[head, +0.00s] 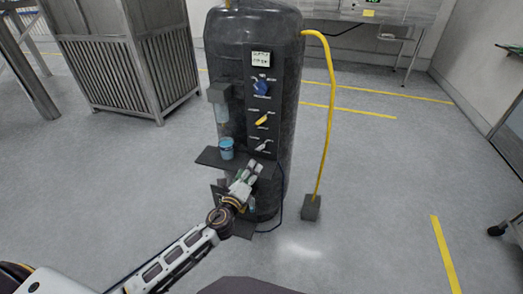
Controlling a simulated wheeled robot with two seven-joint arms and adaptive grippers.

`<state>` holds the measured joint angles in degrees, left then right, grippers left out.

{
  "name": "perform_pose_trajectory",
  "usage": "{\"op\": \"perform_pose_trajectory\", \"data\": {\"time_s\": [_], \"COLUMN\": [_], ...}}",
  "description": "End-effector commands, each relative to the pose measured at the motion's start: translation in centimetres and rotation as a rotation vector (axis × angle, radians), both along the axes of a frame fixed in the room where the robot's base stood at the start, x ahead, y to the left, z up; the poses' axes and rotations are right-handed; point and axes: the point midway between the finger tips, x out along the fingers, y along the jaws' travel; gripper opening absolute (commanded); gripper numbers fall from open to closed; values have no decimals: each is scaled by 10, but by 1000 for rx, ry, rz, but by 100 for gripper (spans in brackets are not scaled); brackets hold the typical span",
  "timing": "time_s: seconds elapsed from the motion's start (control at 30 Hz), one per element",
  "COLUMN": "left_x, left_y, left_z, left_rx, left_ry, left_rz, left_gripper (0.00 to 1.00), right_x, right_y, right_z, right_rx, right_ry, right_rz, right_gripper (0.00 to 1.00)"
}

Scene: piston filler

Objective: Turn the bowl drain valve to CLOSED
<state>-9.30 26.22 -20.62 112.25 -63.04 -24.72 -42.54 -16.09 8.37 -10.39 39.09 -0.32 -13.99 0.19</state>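A tall black cylindrical machine (233,60) stands ahead of me with a dark control panel (262,103) on its front. The panel has a blue knob (260,87) at the top, a yellow handle (261,121) in the middle and a small grey lever (263,145) at the bottom, tilted up to the right. The labels are too small to read, so I cannot tell which one is the bowl drain valve. My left gripper (249,171) is just below the grey lever, apparently apart from it. Its finger opening is unclear. My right gripper is out of view.
A blue cup (226,148) stands on a dark shelf (208,157) left of my gripper, under a nozzle (219,93). A yellow hose (329,110) runs down to a grey block (311,207) on the floor.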

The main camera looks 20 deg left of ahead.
Motion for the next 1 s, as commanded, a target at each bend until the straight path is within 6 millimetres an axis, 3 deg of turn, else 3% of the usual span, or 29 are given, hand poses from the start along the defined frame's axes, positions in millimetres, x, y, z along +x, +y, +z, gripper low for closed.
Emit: {"op": "perform_pose_trajectory", "data": {"time_s": [0.2, 0.47, 1.0], "left_x": [0, 0, 10], "left_y": [4, 4, 3], "left_z": [0, -1, 0], "left_rx": [134, 169, 167], "left_ry": [-5, -5, -6], "left_rz": [16, 16, 16], "left_gripper": [64, 64, 64], "right_x": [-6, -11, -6], "right_y": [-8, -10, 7], "right_z": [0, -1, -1], "right_rx": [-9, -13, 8], "right_ry": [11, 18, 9], "right_rz": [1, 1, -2], "right_gripper": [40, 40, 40]}}
